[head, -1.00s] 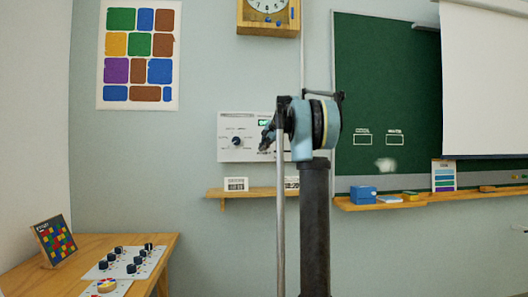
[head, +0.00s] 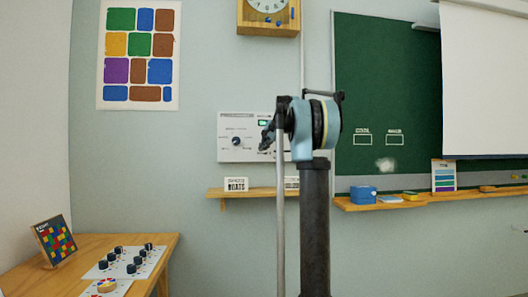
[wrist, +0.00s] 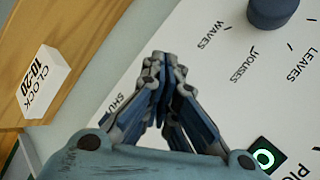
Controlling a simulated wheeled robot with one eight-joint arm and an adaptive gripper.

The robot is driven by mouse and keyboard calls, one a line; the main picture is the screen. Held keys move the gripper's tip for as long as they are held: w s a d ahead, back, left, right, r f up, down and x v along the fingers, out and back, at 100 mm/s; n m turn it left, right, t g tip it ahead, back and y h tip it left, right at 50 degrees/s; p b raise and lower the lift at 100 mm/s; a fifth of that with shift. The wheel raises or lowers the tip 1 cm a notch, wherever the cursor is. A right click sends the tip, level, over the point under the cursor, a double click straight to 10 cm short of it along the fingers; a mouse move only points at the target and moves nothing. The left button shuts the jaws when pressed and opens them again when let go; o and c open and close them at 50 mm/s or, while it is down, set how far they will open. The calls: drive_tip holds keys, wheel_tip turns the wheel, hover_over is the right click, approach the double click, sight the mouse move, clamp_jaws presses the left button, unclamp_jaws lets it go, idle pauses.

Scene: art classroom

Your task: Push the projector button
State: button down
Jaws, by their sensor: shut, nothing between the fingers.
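A white control panel (head: 228,154) hangs on the wall, partly hidden by my arm in the head view. It also shows in the wrist view (wrist: 215,75), with a dark blue knob (wrist: 268,12) and labels such as WAVES, HOUSES and LEAVES. A dark square with a lit green ring (wrist: 265,156) sits at its lower right there; in the head view it is a small green spot (head: 263,122). I cannot tell for sure that it is the projector button. My gripper (wrist: 161,68) is shut and empty in front of the panel, between the knob and a partly hidden label beginning SHU.
A wooden shelf (head: 215,193) with small cards runs below the panel. A CLOCK 10:20 card (wrist: 40,82) stands on wood in the wrist view. A table (head: 160,242) with knob boards is at lower left. The chalkboard (head: 385,80) and a screen are at right.

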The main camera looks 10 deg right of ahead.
drive_tip(key=shift+w, duration=0.1)
drive_tip(key=shift+w+r, duration=0.1)
drive_tip(key=shift+w, duration=0.15)
drive_tip(key=shift+w, duration=0.45)
idle(0.9)
drive_tip(key=shift+s, duration=0.85)
drive_tip(key=s, duration=0.5)
idle(0.5)
idle(0.4)
